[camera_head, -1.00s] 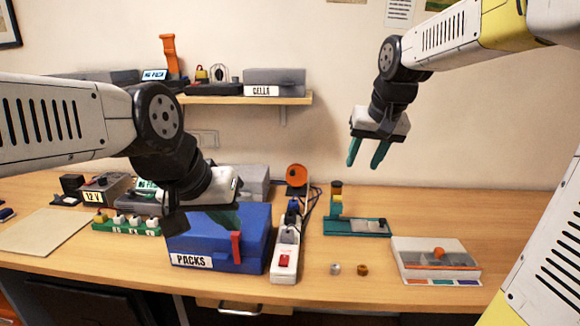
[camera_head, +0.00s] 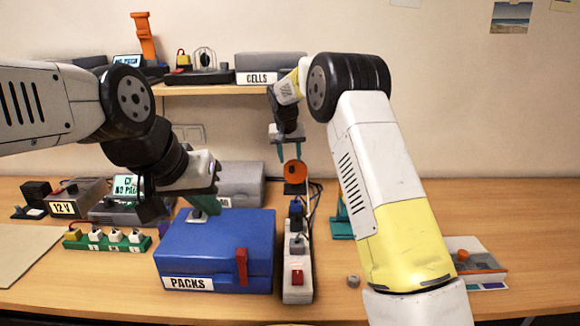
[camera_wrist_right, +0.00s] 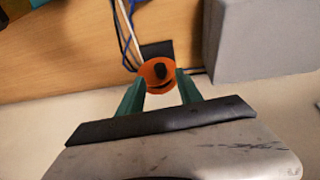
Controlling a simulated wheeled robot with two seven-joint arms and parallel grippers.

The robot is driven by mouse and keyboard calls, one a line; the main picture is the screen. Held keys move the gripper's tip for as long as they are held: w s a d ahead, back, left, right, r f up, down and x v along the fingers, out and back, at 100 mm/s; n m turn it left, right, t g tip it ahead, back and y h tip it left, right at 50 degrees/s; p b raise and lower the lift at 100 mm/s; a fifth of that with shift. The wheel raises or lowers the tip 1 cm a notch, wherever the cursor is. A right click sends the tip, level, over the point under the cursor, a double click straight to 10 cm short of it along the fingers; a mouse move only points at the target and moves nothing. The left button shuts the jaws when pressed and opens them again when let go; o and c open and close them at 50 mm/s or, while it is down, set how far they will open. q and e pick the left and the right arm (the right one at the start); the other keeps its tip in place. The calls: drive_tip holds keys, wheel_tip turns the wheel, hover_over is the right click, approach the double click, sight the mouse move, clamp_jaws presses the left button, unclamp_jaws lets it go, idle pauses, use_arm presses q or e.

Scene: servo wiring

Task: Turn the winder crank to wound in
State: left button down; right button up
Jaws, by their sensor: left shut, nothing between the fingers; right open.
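The winder is an orange disc (camera_head: 295,172) on a dark base, standing at the back of the desk behind the power strip. In the right wrist view the orange disc (camera_wrist_right: 150,82) carries a black knob (camera_wrist_right: 160,71), which I take for the crank's handle. My right gripper (camera_head: 291,154) is open, directly above the disc. In the wrist view its teal fingers lie on either side of the disc; I cannot tell whether they touch it. My left gripper (camera_head: 211,205) is shut and empty, low over the blue PACKS box.
The blue PACKS box (camera_head: 215,250) and power strip (camera_head: 298,270) stand in front of the winder. A grey box (camera_head: 241,183) is beside it, also seen in the wrist view (camera_wrist_right: 262,38). A shelf (camera_head: 200,90) hangs above. Cables run behind the winder.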

sight(292, 168)
drive_tip(key=shift+x, duration=2.75)
clamp_jaws()
